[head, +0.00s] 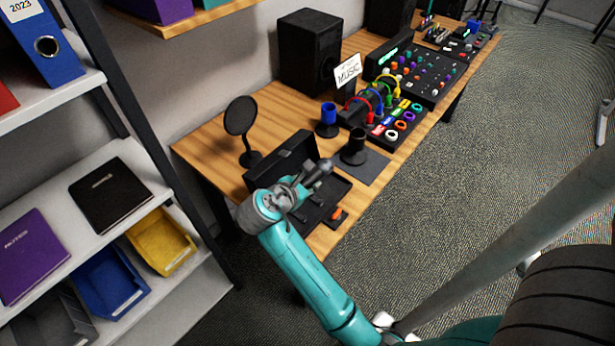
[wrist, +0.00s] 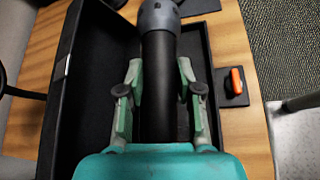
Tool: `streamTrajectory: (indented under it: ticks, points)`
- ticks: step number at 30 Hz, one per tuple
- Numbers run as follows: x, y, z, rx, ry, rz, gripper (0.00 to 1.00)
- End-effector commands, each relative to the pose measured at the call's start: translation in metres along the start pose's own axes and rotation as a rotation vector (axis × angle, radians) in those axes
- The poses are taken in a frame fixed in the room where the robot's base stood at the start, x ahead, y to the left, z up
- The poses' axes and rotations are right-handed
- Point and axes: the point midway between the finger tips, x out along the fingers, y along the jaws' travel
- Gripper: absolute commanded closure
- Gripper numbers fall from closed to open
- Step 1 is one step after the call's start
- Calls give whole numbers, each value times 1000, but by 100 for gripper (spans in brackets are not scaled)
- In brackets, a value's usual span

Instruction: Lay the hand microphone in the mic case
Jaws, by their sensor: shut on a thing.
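The hand microphone has a black handle (wrist: 158,75) and a grey head (wrist: 158,14) in the wrist view; in the head view its dark head (head: 320,168) sticks out past my gripper. My gripper (wrist: 160,92) is shut on the handle, one finger on each side; it also shows in the head view (head: 291,193). The black mic case (wrist: 58,85) lies open beneath, its raised lid (head: 281,160) toward the wall in the head view. The microphone is over the case, lined up lengthwise, head over its far end. My gripper hides part of the case interior.
A small black pad with an orange piece (head: 337,214) sits beside the case. A round pop filter (head: 241,116), a dark mat (head: 362,167) with a black cup-like holder (head: 354,148), and a blue cup (head: 328,115) stand nearby. A speaker (head: 308,52) is farther back.

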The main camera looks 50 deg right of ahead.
Motion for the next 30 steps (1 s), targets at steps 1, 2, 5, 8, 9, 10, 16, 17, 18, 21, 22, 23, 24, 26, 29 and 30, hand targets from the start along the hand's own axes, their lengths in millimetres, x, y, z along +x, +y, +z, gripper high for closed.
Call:
streamTrajectory:
  ticks: [1,2,5,8,9,10,16,17,18,21,22,23,24,26,29,30]
  points:
    - [2,-1,-3,-1,0,0,100]
    - [3,-2,-4,0,0,0,100]
    - [6,-3,-10,-1,0,-1,100]
    - [10,-5,-16,0,0,0,100]
    - [11,-6,-18,1,0,0,100]
    - [12,-6,-20,0,0,0,100]
    - [19,-10,-31,0,0,-1,100]
    - [20,-10,-32,0,0,0,100]
    - [22,-11,-35,-1,0,0,100]
    - [25,-13,-40,0,0,0,100]
    - [26,-13,-42,0,0,0,100]
    - [27,-14,-44,0,0,0,100]
    - [28,-14,-46,0,0,0,100]
    - [30,-15,-49,-1,0,0,100]
    - [34,-17,-54,0,0,0,100]
    - [35,-17,-56,1,0,1,100]
